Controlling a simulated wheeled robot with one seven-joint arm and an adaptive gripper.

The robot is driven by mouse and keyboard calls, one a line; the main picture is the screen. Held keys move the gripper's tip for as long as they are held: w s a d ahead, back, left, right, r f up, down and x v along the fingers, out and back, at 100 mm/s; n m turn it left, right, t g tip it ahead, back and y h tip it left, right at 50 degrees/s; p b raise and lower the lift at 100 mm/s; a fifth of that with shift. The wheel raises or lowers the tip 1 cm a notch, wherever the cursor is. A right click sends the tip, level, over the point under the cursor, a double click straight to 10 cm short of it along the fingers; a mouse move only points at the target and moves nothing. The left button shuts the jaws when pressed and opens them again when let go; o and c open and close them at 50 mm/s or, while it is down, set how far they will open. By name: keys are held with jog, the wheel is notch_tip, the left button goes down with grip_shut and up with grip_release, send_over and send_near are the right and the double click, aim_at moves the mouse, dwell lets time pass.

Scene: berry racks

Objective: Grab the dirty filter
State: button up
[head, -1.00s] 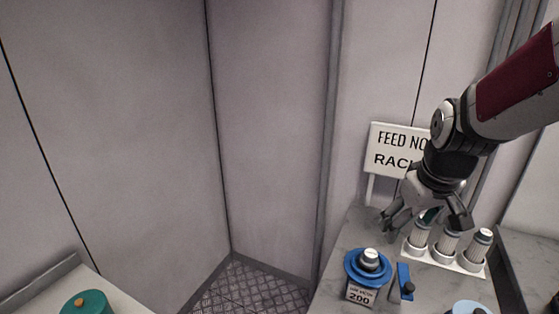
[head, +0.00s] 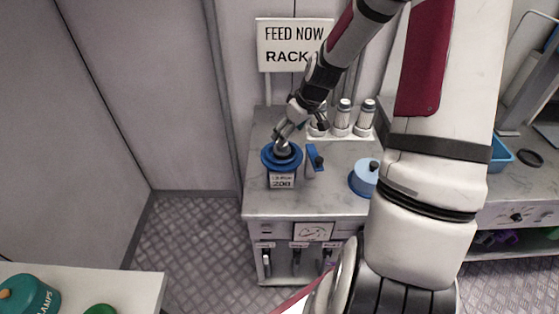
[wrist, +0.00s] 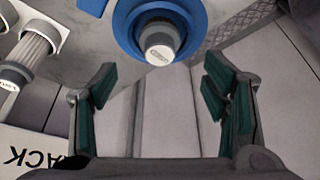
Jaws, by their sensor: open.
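A filter with a pale grey round cap (head: 282,147) sits upright in a blue housing (head: 269,158) on the grey counter. The housing has a white label reading 200. In the wrist view the cap (wrist: 159,41) is inside the blue ring (wrist: 125,27), at the top middle. My gripper (head: 285,136) is just above the cap in the head view. In the wrist view my gripper (wrist: 157,82) is open, with its green-padded fingers apart and nothing between them. The cap lies beyond the fingertips, roughly centred.
White filters with grey caps (head: 342,120) stand in a rack (head: 359,136) behind, one partly hidden by my gripper. A blue round lid (head: 362,181) is farther right. A sign (head: 290,40) stands behind.

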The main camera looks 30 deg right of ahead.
aim_at(282, 160)
jog(key=shift+x, duration=4)
jog(key=shift+w, duration=0.1)
jog(key=shift+c, duration=0.5)
grip_shut()
jog(key=shift+r, duration=0.15)
